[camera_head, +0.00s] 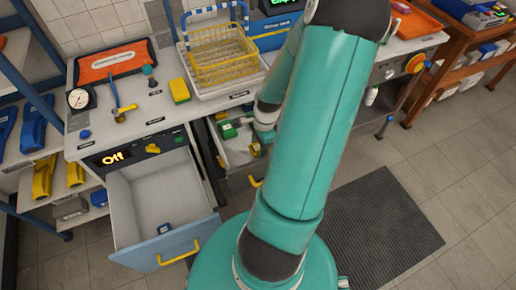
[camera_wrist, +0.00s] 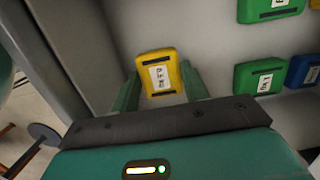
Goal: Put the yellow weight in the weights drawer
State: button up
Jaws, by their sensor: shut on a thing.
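In the wrist view the yellow weight (camera_wrist: 160,74), a block with a white printed label, sits between the two green fingers of my gripper (camera_wrist: 162,82), which is shut on it. Green weights (camera_wrist: 258,77) and a blue weight (camera_wrist: 298,70), also labelled, lie on a light grey surface to its right. In the head view my arm reaches over an open drawer (camera_head: 240,152) with a green object (camera_head: 228,130) in it. My arm hides much of this drawer. I cannot tell whether the yellow weight touches the grey surface.
A wider open drawer (camera_head: 150,190) with a blue front stands at the left and holds a small dark blue object (camera_head: 164,228). On the bench above are a yellow wire basket (camera_head: 222,65), a yellow block (camera_head: 179,90) and a gauge (camera_head: 80,98). A dark mat (camera_head: 375,225) lies on the floor.

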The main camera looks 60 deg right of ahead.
jog(key=shift+f, duration=2.05)
jog(key=shift+f, duration=0.1)
jog(key=o, duration=1.3)
jog(key=shift+o, duration=0.2)
jog(key=shift+d, duration=0.1)
